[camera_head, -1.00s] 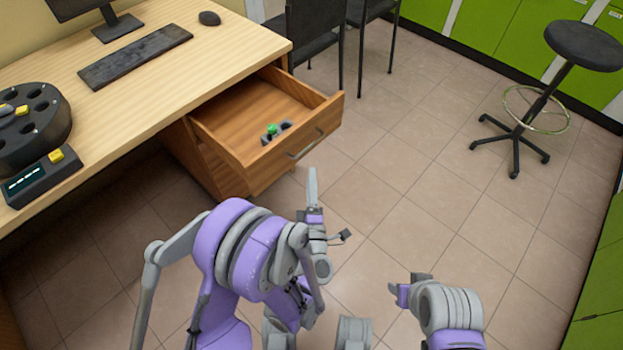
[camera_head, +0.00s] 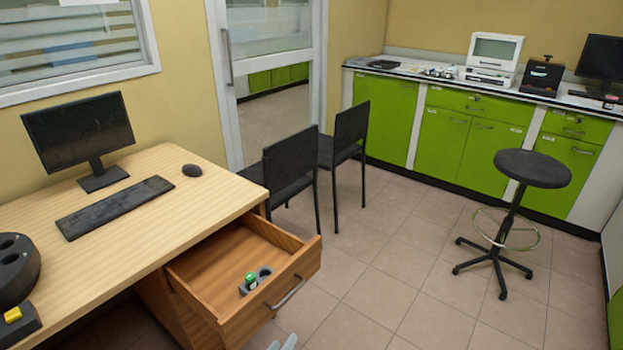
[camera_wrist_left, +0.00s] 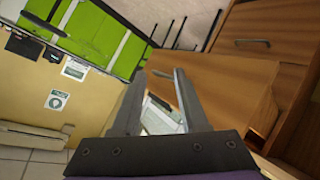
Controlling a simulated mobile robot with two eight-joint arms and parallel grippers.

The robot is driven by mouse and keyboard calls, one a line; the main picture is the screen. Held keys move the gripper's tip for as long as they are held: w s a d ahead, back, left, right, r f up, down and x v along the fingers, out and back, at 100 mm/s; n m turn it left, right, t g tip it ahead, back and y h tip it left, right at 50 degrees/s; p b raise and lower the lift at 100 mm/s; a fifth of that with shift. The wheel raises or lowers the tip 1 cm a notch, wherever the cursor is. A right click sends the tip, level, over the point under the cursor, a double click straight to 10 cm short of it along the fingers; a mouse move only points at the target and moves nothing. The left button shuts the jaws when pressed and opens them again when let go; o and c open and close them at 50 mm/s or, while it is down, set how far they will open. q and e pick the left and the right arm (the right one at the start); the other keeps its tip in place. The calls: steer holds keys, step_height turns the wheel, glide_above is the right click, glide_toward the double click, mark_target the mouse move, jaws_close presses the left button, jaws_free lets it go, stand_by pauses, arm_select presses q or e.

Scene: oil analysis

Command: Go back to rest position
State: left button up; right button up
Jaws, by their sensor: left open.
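My left gripper (camera_wrist_left: 161,76) is open and empty in the left wrist view, with its two grey fingers apart. Only a small grey tip of it (camera_head: 284,343) shows at the bottom edge of the head view, in front of the open drawer (camera_head: 205,266). My right gripper is in neither current view. The drawer holds a small grey holder (camera_head: 264,273) with a green-capped vial (camera_head: 251,281) standing in it. The wooden drawer front (camera_wrist_left: 225,85) also shows in the left wrist view, right of the fingers and apart from them.
The wooden desk (camera_head: 190,215) carries a monitor (camera_head: 80,127), a keyboard (camera_head: 115,206), a mouse (camera_head: 192,170) and a black round device (camera_head: 18,268). Black chairs (camera_head: 288,167) stand behind the drawer. A stool (camera_head: 532,168) stands at right before green cabinets (camera_head: 452,135). Tiled floor between is clear.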

arm_select(q)
steer(key=s+a+f+m+g+y, duration=0.2)
steer(key=s+a+g, duration=0.3)
steer(key=s, duration=0.5)
steer(key=s+a+f+m+g+y, duration=0.2)
steer(key=s+a+g, duration=0.1)
steer(key=s+a, duration=0.55)
step_height(320, 180, up, 29)
steer(key=d+t+p, duration=0.1)
steer(key=d+p, duration=0.1)
steer(key=p, duration=2.4)
steer(key=shift+s+d+t, duration=0.15)
steer(key=shift+s+t, duration=0.1)
steer(key=shift+t, duration=0.05)
arm_select(e)
step_height(320, 180, up, 29)
steer(key=t, duration=0.1)
steer(key=shift+w, duration=0.35)
